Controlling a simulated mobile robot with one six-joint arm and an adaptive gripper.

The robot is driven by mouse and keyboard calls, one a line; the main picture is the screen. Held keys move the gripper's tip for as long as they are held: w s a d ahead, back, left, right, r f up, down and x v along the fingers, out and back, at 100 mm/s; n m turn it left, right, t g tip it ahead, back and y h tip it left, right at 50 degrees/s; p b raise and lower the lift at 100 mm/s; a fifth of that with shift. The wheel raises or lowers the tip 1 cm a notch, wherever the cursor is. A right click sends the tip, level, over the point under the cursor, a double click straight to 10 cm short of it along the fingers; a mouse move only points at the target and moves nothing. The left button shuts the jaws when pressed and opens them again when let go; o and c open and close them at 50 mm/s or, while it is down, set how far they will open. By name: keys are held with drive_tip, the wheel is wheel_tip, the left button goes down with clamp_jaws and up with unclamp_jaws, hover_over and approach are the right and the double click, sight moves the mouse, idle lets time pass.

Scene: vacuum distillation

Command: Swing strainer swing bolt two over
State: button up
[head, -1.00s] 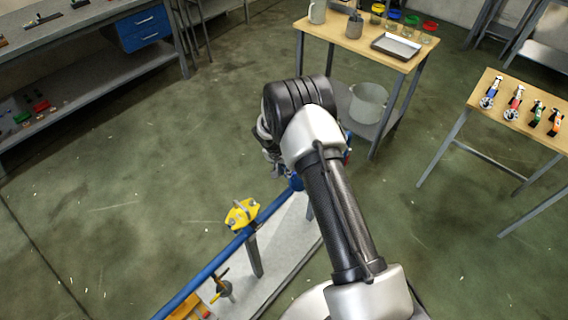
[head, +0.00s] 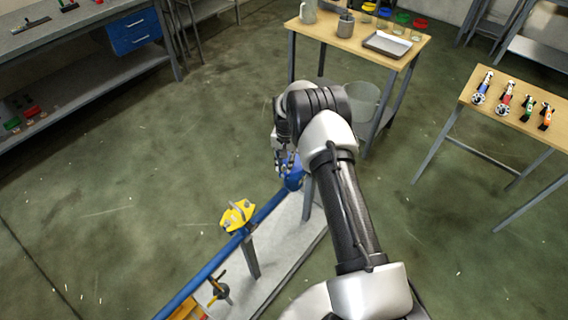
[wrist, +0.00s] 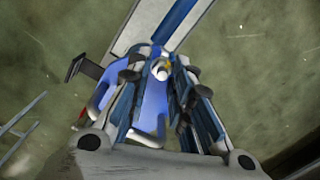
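The blue strainer body (head: 293,182) sits at the far end of the blue pipe, partly hidden by my arm. In the wrist view the blue strainer (wrist: 155,103) lies below and between my fingers. A small round silver bolt end (wrist: 160,70) with a yellowish bit beside it shows between the fingertips; I cannot tell which swing bolt it is. My gripper (head: 285,162) points down just above the strainer. In the wrist view my gripper (wrist: 158,68) has its fingers apart, with a gap around the bolt end. Contact cannot be made out.
The blue pipe (head: 205,272) runs over a grey bench (head: 278,245). A yellow fitting (head: 237,215) sits on the pipe. A wooden table (head: 340,32) with a tray (head: 387,44) stands behind. Another table (head: 540,120) with several tools is at right. The floor at left is clear.

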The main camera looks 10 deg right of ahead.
drive_tip(key=shift+o, duration=0.5)
drive_tip(key=shift+a, duration=0.1)
wheel_tip(320, 180, up, 12)
drive_tip(key=shift+w+d, duration=0.2)
idle(0.3)
drive_tip(key=s+a+r+n+t, duration=0.1)
drive_tip(key=s+r, duration=0.6)
drive_tip(key=r, duration=0.5)
drive_tip(key=s+a+r+n+t, duration=0.15)
drive_tip(key=s+r, duration=0.45)
drive_tip(key=r, duration=0.6)
drive_tip(key=s+r+n+t, duration=0.2)
drive_tip(key=s+n, duration=0.2)
drive_tip(key=s, duration=2.2)
drive_tip(key=shift+s+a+r, duration=0.15)
drive_tip(key=shift+a+r, duration=0.15)
